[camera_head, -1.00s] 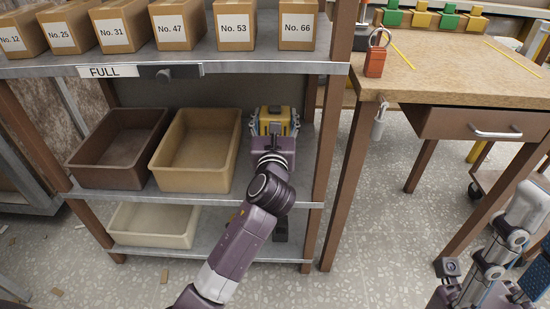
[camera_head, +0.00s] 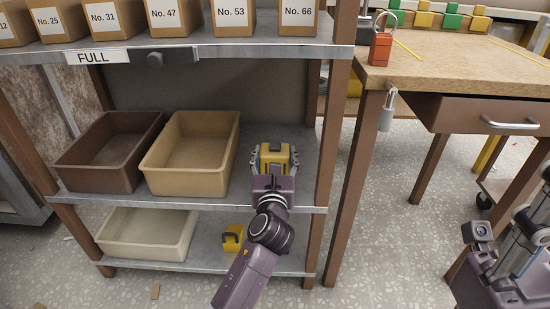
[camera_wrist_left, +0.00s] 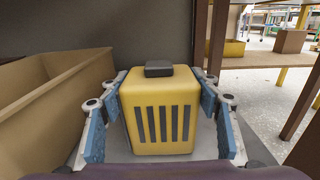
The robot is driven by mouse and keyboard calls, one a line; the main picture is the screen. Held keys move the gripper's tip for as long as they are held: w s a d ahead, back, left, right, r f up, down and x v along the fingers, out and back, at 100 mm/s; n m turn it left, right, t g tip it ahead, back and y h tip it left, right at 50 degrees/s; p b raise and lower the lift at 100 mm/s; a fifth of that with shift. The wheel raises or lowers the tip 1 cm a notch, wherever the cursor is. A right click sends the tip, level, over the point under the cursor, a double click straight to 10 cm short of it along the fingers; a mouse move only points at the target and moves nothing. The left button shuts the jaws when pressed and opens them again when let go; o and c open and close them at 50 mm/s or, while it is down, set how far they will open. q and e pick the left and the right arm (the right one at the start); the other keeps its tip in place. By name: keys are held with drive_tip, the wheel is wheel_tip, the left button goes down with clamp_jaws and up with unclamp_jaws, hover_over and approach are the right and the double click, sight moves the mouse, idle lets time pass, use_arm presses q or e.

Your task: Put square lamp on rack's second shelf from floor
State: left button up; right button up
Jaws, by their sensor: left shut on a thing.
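The square lamp is a yellow box (camera_head: 275,157) with dark slots and a black knob on top. It also shows upright in the left wrist view (camera_wrist_left: 160,110). My left gripper (camera_head: 273,165) is shut on it, with blue pads (camera_wrist_left: 160,125) at its left and right sides. The lamp is over the right part of the rack's second shelf from the floor (camera_head: 215,198), right of the tan bin. I cannot tell whether its base touches the shelf. My right arm shows at the right edge, but its fingers are out of sight.
A brown bin (camera_head: 110,150) and a tan bin (camera_head: 190,150) fill the shelf's left and middle. The bottom shelf holds a cream bin (camera_head: 145,232) and a small yellow item (camera_head: 232,237). Numbered boxes (camera_head: 232,18) stand above. A rack post (camera_head: 331,130) and workbench (camera_head: 450,70) are at the right.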

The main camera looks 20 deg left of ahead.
use_arm(q)
drive_tip(key=shift+r, duration=0.1)
drive_tip(key=o, duration=1.5)
